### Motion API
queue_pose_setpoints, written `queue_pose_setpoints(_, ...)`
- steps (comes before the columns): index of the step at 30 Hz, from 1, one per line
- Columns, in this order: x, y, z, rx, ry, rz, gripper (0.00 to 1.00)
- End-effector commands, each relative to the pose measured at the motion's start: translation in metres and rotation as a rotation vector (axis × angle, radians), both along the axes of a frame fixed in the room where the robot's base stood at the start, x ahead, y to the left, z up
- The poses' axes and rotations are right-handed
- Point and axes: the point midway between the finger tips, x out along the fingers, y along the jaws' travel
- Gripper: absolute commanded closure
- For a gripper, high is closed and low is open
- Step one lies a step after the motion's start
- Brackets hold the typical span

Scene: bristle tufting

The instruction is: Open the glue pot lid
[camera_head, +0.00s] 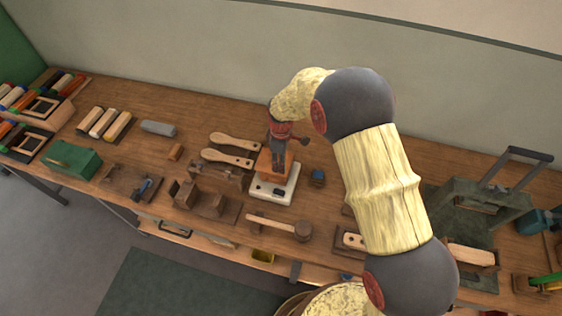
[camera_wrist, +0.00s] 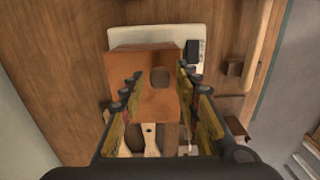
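The glue pot appears to be an orange-brown box (camera_wrist: 122,68) on a pale base plate (camera_wrist: 132,38) with a small dark block at one side. In the head view the box (camera_head: 263,163) stands on the pale base (camera_head: 287,192), partly covered by my gripper. A small brownish square (camera_wrist: 160,78), a knob or opening, shows on the box top; I cannot tell which. The top looks closed, but the lid's edge is not clear. My gripper (camera_wrist: 159,75) points down over the box, its fingers apart on either side of the square. It also shows in the head view (camera_head: 278,160).
Two wooden paddles (camera_head: 235,142) lie to the left of the pot. A mallet (camera_head: 280,226) lies in front and a small blue block (camera_head: 317,177) to the right. A green box (camera_head: 72,160) stands far left. A press-like machine (camera_head: 470,210) stands right. The wall is close behind.

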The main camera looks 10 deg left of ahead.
Motion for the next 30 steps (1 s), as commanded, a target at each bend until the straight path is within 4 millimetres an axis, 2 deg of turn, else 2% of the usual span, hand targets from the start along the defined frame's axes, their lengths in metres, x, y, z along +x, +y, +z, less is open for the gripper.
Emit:
queue_pose_setpoints(15, 0.0, 0.0, 0.0001, 0.0, 0.0, 0.0, 0.99)
queue_pose_setpoints(30, 0.0001, 0.0, 0.0001, 0.0, 0.0, 0.0, 1.0)
